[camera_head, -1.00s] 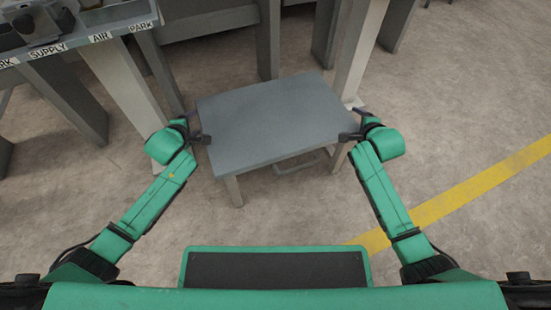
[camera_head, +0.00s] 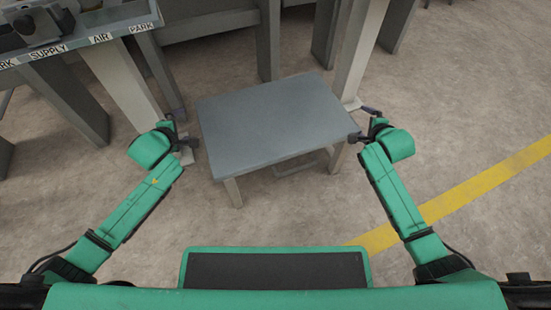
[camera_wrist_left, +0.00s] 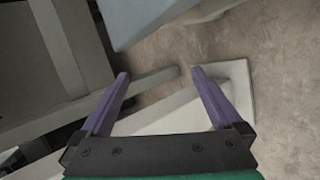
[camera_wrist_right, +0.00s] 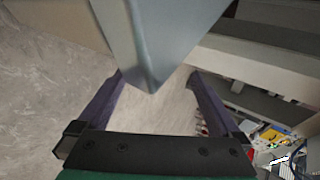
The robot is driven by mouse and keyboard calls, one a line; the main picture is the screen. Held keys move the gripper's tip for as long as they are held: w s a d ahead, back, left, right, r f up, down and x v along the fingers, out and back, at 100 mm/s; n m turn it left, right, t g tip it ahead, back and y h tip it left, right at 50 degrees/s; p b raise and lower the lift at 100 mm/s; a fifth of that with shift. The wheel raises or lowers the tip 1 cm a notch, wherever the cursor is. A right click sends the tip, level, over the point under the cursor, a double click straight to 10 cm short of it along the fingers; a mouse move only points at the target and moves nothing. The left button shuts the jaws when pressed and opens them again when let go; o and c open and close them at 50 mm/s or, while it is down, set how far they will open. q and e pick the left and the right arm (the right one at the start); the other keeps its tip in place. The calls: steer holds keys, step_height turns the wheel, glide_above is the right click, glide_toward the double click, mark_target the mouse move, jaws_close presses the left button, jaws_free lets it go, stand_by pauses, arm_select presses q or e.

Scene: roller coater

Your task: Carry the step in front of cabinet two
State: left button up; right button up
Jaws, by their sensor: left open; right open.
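The step (camera_head: 270,120) is a low grey-blue stool with a flat rectangular top and pale legs, standing on the floor in front of me. My left gripper (camera_head: 182,132) is open and empty, a short gap off the left side of the step. In the left wrist view its fingers (camera_wrist_left: 158,85) are spread, with a corner of the step (camera_wrist_left: 150,18) above them. My right gripper (camera_head: 362,124) is open at the step's right side. In the right wrist view, the step's corner (camera_wrist_right: 155,45) reaches between its fingers (camera_wrist_right: 158,82); contact cannot be told. I cannot tell which structure is cabinet two.
A bench with a labelled edge (camera_head: 75,45) stands at the back left on grey legs. A pale post (camera_head: 357,55) rises just behind the step's right side. A yellow floor line (camera_head: 470,193) crosses the right. Floor at the right is clear.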

arm_select(q)
steer(key=v, duration=0.9)
steer(key=shift+s+r, duration=0.15)
steer(key=shift+s, duration=0.1)
arm_select(e)
steer(key=v, duration=1.2)
steer(key=shift+r, duration=0.1)
arm_select(q)
steer(key=a+p, duration=0.1)
steer(key=s+a+p, duration=0.1)
steer(key=a+p, duration=0.1)
steer(key=shift+s+a+p, duration=0.25)
steer(key=shift+a+p, duration=0.05)
arm_select(e)
step_height(320, 180, up, 3)
steer(key=shift+r, duration=0.2)
